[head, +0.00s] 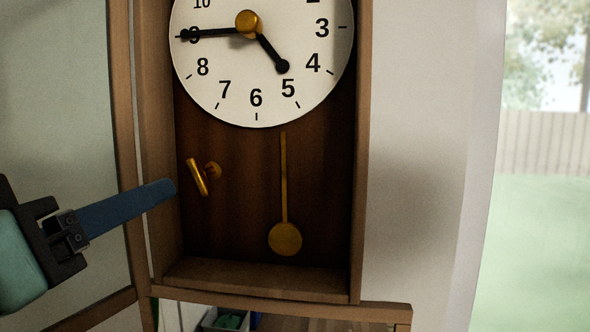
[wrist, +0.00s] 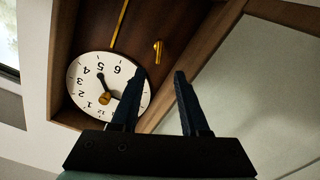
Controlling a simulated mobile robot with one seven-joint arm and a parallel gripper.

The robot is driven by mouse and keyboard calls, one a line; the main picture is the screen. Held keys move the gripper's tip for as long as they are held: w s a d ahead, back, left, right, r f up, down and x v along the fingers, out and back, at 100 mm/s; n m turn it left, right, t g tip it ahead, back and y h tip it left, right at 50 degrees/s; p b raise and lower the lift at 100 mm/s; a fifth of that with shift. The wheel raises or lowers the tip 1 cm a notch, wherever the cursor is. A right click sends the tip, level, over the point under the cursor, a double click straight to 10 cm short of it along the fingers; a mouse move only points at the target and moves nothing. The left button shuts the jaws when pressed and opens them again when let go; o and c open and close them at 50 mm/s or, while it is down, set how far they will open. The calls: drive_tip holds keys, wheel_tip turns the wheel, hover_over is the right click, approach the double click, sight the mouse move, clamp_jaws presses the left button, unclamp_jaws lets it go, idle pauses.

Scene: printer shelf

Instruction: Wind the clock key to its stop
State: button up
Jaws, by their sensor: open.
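The brass clock key (head: 200,177) sits on the dark back panel of the clock case, below and left of the dial, its crossbar tilted. In the wrist view the key (wrist: 158,50) shows beyond my fingertips, about between them and apart from them. My gripper (head: 172,188) is at the left, its blue finger reaching toward the key from the side. In the wrist view my gripper (wrist: 157,73) is open and empty. The white dial (head: 262,70) has black hands and a brass centre knob (head: 247,24).
A brass pendulum (head: 285,238) hangs right of the key. The wooden case (head: 361,170) has raised side walls around the recess. An open glazed door (head: 122,130) stands at the left, near my arm. Below is a ledge (head: 380,312) with a bin (head: 212,320) under it.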

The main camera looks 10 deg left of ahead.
sight(196, 177)
drive_tip(key=w+p, duration=0.1)
drive_tip(key=w, duration=0.1)
drive_tip(key=w+p, duration=0.1)
drive_tip(key=w, duration=0.5)
drive_tip(key=shift+w+d+r+p, duration=0.1)
drive_tip(key=shift+w+d+p, duration=0.1)
drive_tip(key=shift+d+p, duration=0.15)
drive_tip(key=shift+w, duration=0.75)
clamp_jaws()
